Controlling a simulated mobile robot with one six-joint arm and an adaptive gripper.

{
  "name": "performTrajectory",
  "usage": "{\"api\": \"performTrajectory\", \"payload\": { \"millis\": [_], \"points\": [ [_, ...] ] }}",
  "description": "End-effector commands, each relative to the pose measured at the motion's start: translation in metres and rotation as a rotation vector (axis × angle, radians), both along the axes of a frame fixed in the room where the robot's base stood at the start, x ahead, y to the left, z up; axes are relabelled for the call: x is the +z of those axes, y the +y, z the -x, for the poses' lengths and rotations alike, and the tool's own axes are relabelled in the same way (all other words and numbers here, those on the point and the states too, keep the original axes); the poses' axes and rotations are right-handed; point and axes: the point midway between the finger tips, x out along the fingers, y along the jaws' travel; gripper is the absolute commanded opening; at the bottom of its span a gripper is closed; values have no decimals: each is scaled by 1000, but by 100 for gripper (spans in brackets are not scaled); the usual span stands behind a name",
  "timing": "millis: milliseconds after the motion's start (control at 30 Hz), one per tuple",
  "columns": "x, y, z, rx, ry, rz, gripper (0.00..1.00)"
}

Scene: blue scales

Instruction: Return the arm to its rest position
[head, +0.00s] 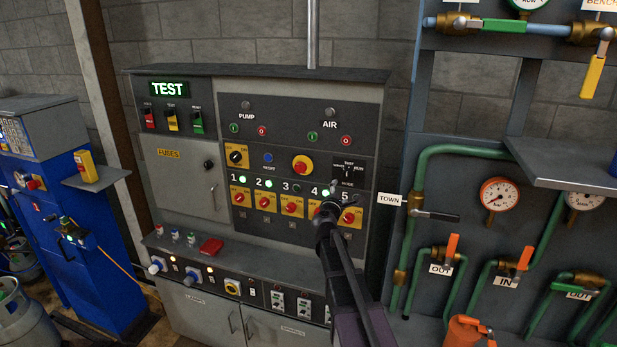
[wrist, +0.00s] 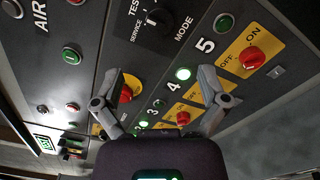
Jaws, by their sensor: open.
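My gripper (head: 328,208) is in front of the lower right of the grey control panel (head: 375,110), beside the row of numbered switches. It also shows in the wrist view (wrist: 160,72), its two fingers spread apart with nothing between them. The lit green lamp of switch 4 (wrist: 183,74) is between the fingertips. In the head view my gripper partly covers the area around switches 4 and 5.
A lower console (head: 250,263) with knobs and a red box (head: 211,246) juts out below the panel. To the right are green pipes (head: 408,200) with orange-handled valves and a grey shelf (head: 560,170). A blue machine (head: 95,215) stands at left.

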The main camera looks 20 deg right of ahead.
Motion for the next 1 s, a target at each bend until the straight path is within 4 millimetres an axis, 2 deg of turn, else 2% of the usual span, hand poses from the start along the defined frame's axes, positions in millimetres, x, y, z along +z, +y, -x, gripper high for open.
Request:
{"api": "performTrajectory", "payload": {
  "millis": [267, 467, 767, 1000],
  "points": [
    [-6, -1, 10, -30, -14, -62, 93],
    [-29, -2, 39, -133, -50, -262, 93],
    [-95, 13, 109, -386, -69, -713, 93],
    [-152, 49, 171, -612, -10, -1056, 93]
  ]
}}
